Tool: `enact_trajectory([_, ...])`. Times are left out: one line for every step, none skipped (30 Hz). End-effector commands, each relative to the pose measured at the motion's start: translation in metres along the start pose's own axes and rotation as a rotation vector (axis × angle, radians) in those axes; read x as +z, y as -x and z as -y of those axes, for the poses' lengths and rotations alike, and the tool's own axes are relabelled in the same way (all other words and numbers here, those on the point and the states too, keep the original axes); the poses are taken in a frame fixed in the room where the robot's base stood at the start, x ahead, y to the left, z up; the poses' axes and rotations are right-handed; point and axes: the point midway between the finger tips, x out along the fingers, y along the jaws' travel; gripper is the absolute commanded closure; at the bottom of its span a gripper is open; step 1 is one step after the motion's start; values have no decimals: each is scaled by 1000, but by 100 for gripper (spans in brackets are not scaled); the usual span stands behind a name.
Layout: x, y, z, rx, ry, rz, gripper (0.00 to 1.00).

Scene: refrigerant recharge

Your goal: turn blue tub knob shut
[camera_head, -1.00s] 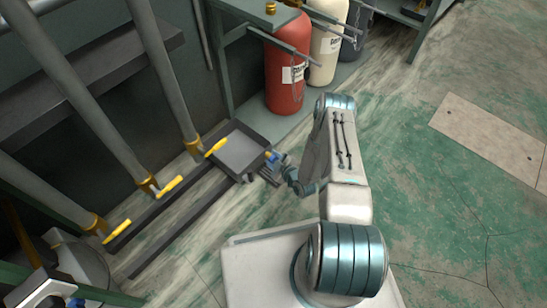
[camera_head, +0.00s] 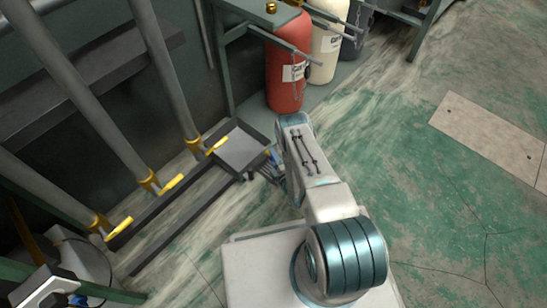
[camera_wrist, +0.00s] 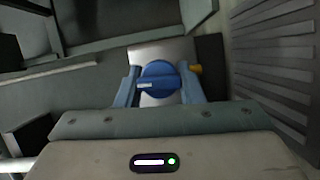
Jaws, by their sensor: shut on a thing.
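The blue knob (camera_wrist: 160,82) is in the middle of the wrist view, round with a pale mark on its left half. My gripper (camera_wrist: 162,92) has one blue finger on each side of it and is shut on it. A pale metal plate lies behind the knob. In the head view my arm covers most of the gripper, and the knob cannot be made out clearly. The grey tray-like tub (camera_head: 243,150) stands just left of my gripper there.
Pipes with yellow lever handles (camera_head: 172,181) run along the left wall. A red cylinder (camera_head: 287,70) and a cream cylinder (camera_head: 328,45) stand behind my arm. The green floor (camera_head: 430,210) on the right is clear, with a beige plate (camera_head: 490,135) on it.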

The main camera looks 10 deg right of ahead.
Motion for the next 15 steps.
enact_trajectory([1,0,1,8,22,0,88])
enact_trajectory([0,0,1,13,34,0,88])
enact_trajectory([0,0,1,19,47,0,88])
enact_trajectory([0,0,1,22,56,1,89])
enact_trajectory([1,0,1,26,64,1,89])
enact_trajectory([1,0,1,30,74,1,89])
enact_trajectory([1,0,1,32,80,1,89])
enact_trajectory([1,0,1,34,85,1,89])
enact_trajectory([1,0,1,37,90,1,89])
enact_trajectory([1,0,1,38,93,2,89])
enact_trajectory([1,0,1,39,96,2,89])
enact_trajectory([1,0,1,40,99,2,89])
enact_trajectory([1,0,1,41,100,2,89])
enact_trajectory([1,0,0,41,101,2,89])
enact_trajectory([1,0,0,41,102,3,88])
